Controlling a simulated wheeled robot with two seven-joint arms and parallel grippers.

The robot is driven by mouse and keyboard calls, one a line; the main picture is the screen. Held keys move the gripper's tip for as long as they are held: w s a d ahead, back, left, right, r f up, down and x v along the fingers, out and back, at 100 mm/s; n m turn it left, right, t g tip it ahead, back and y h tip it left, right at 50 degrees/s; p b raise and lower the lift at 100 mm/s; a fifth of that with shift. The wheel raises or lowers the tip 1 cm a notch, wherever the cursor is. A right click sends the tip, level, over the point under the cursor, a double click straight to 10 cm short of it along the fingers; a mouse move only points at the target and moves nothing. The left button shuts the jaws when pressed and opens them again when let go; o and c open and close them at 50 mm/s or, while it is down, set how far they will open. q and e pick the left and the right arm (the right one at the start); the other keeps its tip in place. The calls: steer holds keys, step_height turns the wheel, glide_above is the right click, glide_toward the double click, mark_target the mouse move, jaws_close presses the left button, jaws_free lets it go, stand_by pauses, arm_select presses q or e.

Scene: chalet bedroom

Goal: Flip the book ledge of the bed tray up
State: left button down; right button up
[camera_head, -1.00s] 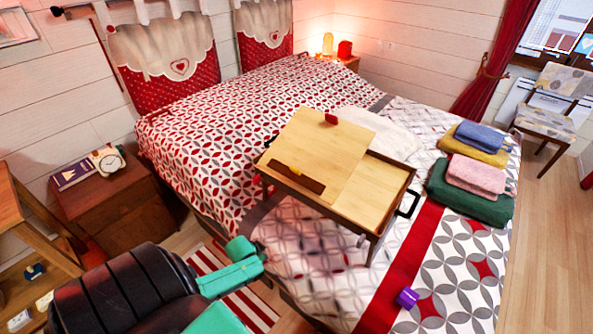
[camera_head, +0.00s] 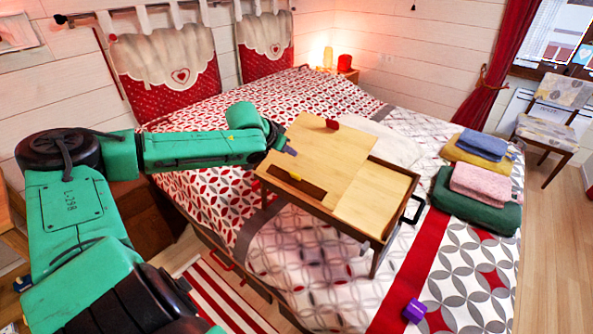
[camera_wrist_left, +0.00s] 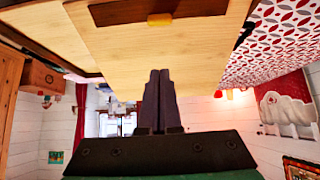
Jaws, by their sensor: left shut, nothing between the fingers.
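The wooden bed tray (camera_head: 378,195) stands on the bed, its left panel (camera_head: 325,145) tilted up. The book ledge (camera_head: 292,183) is a dark brown strip along the panel's lower edge and looks folded flat against it. A small yellow piece (camera_head: 295,177) sits at the ledge's upper edge. My left gripper (camera_head: 292,152) is shut and empty, at the panel's left side, a little up from the ledge. In the left wrist view, its closed fingers (camera_wrist_left: 159,85) appear in front of the panel (camera_wrist_left: 120,50), with the ledge (camera_wrist_left: 160,9) at the top. I cannot tell whether they touch the panel. My right gripper is out of view.
A red block (camera_head: 332,124) is at the panel's top edge. Folded towels (camera_head: 478,180) lie right of the tray, and a purple object (camera_head: 415,311) lies on the bed near the front. Red-striped rug (camera_head: 225,295) below.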

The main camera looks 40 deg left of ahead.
arm_select(q)
steer(key=shift+w+a+f, duration=0.1)
steer(key=p, duration=0.2)
glide_above(294, 179)
steer(key=w, duration=0.4)
steer(key=f, duration=0.7)
steer(key=shift+s+d, duration=0.15)
steer(key=shift+d, duration=0.2)
steer(key=s, duration=0.1)
steer(key=s+f+p, duration=0.1)
steer(key=s, duration=0.1)
steer(key=shift+s+f+p, duration=0.2)
steer(key=shift+f+p, duration=0.05)
steer(key=shift+p, duration=0.05)
steer(key=shift+s+f, duration=0.1)
steer(key=shift+s, duration=0.05)
steer(key=shift+f, duration=0.1)
